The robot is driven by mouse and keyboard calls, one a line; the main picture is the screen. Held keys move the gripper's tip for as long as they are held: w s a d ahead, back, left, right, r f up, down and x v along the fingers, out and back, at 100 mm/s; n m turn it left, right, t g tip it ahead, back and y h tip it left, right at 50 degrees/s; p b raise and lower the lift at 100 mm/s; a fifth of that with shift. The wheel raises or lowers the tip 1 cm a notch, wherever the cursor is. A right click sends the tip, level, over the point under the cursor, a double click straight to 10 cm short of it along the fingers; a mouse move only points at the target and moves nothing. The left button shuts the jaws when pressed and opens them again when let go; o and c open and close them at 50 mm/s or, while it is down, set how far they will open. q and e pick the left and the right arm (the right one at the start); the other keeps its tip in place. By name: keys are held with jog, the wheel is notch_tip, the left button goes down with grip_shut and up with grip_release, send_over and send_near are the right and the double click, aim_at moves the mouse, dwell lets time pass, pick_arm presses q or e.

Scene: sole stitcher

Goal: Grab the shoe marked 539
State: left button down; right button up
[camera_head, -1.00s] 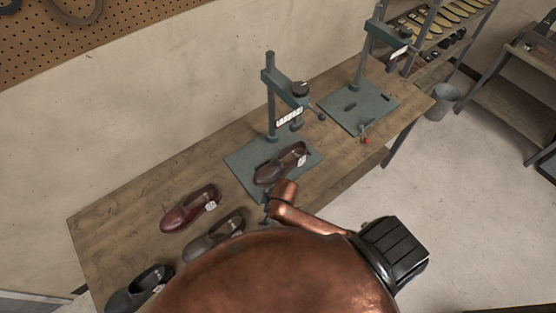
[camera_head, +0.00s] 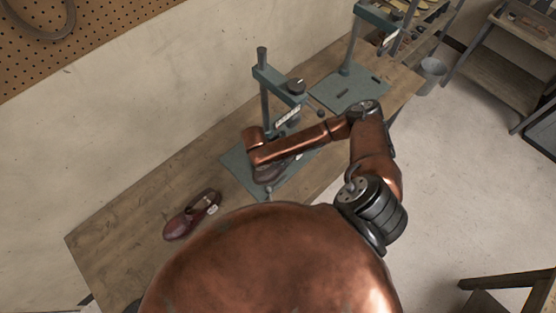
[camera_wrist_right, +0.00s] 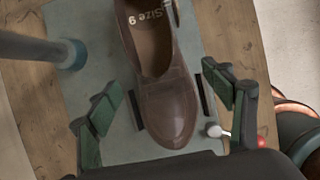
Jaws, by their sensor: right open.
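A dark brown shoe (camera_head: 270,173) lies on the green base plate (camera_head: 237,162) of the nearer stand, partly hidden by my right arm. In the right wrist view the shoe (camera_wrist_right: 168,98) shows its toe toward my gripper and "Size 9" inside. My right gripper (camera_wrist_right: 158,98) is open, with its fingers on either side of the shoe's front part, apart from it. A maroon shoe (camera_head: 191,216) with a white tag lies on the bench to the left. I cannot read 539 on any shoe. My left gripper is not in view.
The nearer stand's post (camera_head: 264,90) and arm rise behind the shoe. A second stand's plate (camera_head: 349,91) is farther right on the wooden bench (camera_head: 130,222). A small red-tipped part (camera_wrist_right: 261,141) shows beside the plate. A bucket (camera_head: 431,76) stands on the floor.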

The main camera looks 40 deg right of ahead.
jog(key=x, duration=0.5)
jog(key=shift+w+a+p, duration=0.1)
jog(key=shift+p, duration=0.2)
jog(key=shift+c, duration=0.3)
jog(key=c, duration=1.6)
jog(key=shift+o, duration=0.2)
